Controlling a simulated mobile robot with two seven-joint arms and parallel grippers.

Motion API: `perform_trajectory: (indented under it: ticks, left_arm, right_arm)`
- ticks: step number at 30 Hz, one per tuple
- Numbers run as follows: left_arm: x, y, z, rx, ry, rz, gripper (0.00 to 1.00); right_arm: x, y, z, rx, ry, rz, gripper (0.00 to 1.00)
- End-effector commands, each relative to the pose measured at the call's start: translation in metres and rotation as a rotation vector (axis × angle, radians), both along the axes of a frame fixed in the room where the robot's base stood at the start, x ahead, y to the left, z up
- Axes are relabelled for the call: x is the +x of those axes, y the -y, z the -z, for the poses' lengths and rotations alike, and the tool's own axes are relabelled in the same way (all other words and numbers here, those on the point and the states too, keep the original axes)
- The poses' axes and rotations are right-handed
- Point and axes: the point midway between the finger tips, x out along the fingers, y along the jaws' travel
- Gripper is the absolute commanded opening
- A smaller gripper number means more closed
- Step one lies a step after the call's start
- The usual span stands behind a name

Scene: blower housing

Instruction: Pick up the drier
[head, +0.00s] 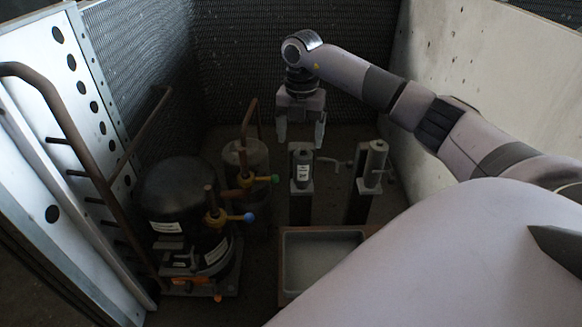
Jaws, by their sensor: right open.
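Two small grey cylinders stand upright on dark posts, and either could be the drier by shape. The left cylinder (301,169) carries a pale label and stands at the middle of the view. The right cylinder (374,162) is slimmer, with a thin side pipe. My right gripper (301,134) is open and points down, its two fingers apart. In the picture it is just above the left cylinder, with nothing visible between the fingers. I cannot tell the exact gap in depth. My left gripper does not show.
A black compressor (183,200) with brass valves and copper pipes stands at the left. A pale canister (247,160) is behind it. A shallow tray (284,262) lies in front of the posts, partly hidden by my arm. Mesh and panel walls close in the space.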

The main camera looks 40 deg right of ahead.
Motion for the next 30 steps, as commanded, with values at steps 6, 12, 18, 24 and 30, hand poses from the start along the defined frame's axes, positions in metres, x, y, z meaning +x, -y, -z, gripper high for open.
perform_trajectory:
  ticks: [6, 12, 18, 24, 30]
  left_arm:
    - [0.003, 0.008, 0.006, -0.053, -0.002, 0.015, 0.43]
    - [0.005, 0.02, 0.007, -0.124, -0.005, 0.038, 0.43]
    - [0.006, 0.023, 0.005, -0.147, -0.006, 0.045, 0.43]
    - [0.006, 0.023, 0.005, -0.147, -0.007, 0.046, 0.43]
    - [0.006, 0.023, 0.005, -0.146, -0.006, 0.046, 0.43]
  right_arm:
    - [-0.003, 0.002, 0.029, 0.002, -0.003, -0.001, 0.79]
    - [-0.006, 0.004, 0.059, 0.003, -0.002, -0.003, 0.79]
    - [-0.006, 0.004, 0.067, 0.004, 0.001, -0.004, 0.79]
    - [-0.006, 0.004, 0.066, 0.004, 0.001, -0.004, 0.66]
    - [-0.006, 0.004, 0.066, 0.004, 0.001, -0.005, 0.05]
